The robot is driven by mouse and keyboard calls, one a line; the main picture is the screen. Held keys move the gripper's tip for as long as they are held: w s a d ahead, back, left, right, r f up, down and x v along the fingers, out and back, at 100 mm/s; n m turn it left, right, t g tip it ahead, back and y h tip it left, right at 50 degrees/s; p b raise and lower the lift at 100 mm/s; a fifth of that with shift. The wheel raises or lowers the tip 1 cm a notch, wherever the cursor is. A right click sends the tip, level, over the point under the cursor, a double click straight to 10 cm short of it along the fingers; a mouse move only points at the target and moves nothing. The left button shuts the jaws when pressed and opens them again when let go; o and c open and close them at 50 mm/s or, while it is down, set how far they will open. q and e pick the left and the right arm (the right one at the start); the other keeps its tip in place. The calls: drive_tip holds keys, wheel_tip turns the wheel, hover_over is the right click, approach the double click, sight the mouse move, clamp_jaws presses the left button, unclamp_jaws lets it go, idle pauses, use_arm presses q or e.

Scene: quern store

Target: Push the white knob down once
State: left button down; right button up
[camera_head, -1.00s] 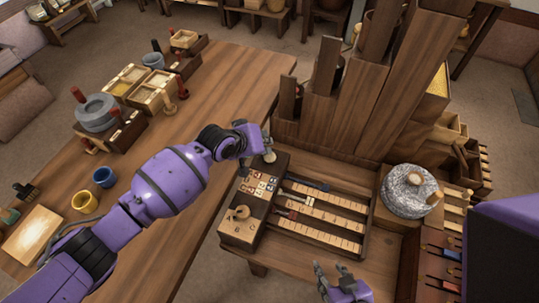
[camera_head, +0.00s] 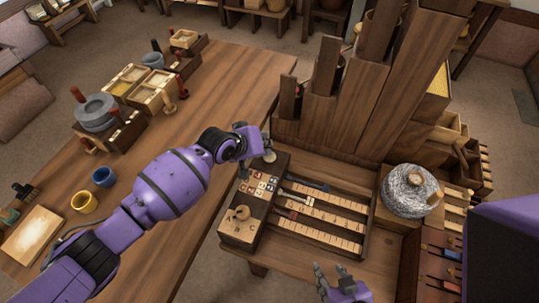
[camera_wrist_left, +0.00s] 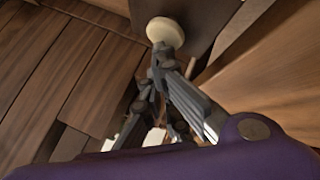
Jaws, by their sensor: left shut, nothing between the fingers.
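The white knob (camera_head: 269,156) is a small pale round cap at the far end of a dark wooden box (camera_head: 247,212). In the left wrist view the knob (camera_wrist_left: 165,32) shows as a cream disc just past the fingertips. My left gripper (camera_head: 265,147) is shut and empty, right at the knob; its fingers (camera_wrist_left: 158,58) point at it. They look very close to the knob, but I cannot tell whether they touch it. My right gripper (camera_head: 332,282) is open and empty, low in the head view, well away from the knob.
The box top also carries small marked tiles (camera_head: 262,185) and a round wooden knob (camera_head: 241,213). Slotted rulers (camera_head: 320,220) lie to its right, then a grey quern stone (camera_head: 405,195). Tall wooden chutes (camera_head: 350,110) rise behind. A long table (camera_head: 215,90) stands at left.

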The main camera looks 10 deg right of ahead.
use_arm(q)
drive_tip(key=shift+f, duration=0.5)
use_arm(e)
drive_tip(key=shift+s+d+f, duration=0.1)
drive_tip(key=shift+s+f, duration=0.15)
drive_tip(key=shift+f, duration=0.05)
idle(0.4)
use_arm(q)
drive_tip(key=shift+f+b, duration=0.3)
drive_tip(key=shift+f, duration=0.1)
drive_tip(key=shift+r, duration=0.1)
idle(0.4)
drive_tip(key=shift+r+p, duration=0.4)
drive_tip(key=shift+r, duration=0.2)
use_arm(e)
drive_tip(key=shift+w+r, duration=0.15)
drive_tip(key=shift+r, duration=0.05)
use_arm(q)
drive_tip(key=shift+r+p, duration=0.35)
drive_tip(key=shift+r, duration=0.3)
use_arm(e)
drive_tip(key=shift+w+r, duration=0.5)
drive_tip(key=shift+r, duration=0.2)
drive_tip(key=shift+w+r, duration=0.1)
use_arm(q)
drive_tip(key=shift+r, duration=0.1)
